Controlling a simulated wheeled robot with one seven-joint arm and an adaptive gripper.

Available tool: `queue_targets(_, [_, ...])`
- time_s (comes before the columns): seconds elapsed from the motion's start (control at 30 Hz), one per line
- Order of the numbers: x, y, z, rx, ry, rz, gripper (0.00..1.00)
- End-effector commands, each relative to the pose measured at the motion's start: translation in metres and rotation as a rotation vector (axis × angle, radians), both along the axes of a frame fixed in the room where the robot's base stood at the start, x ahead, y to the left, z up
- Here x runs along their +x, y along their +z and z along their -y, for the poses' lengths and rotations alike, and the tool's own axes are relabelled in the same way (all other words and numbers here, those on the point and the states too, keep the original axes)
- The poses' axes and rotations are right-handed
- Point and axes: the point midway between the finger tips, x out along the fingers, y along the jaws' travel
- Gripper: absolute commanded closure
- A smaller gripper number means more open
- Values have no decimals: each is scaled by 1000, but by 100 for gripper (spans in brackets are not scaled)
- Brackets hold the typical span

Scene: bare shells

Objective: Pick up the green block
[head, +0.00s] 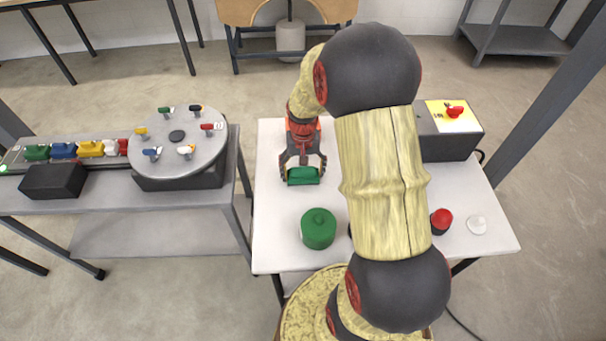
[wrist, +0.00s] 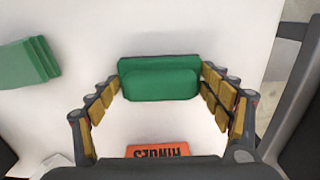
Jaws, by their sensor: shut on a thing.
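The green block (head: 303,176) sits between the fingertips of my gripper (head: 302,172) over the white table's left part. In the wrist view the green block (wrist: 160,80) is a rounded bar with a wider plate behind it. My gripper (wrist: 162,90) is shut on it, with yellow finger pads at both ends. Whether the block touches the table or is slightly above it, I cannot tell.
My arm covers the table's middle. A round turntable (head: 177,160) with small coloured pieces stands on the left bench.

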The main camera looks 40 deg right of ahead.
Motion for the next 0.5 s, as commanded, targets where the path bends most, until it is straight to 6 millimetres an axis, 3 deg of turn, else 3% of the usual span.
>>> queue_targets(0.27, [0, 7, 0, -1, 0, 1, 49])
queue_targets(0.5, [-2, 38, -1, -1, 0, 1, 49])
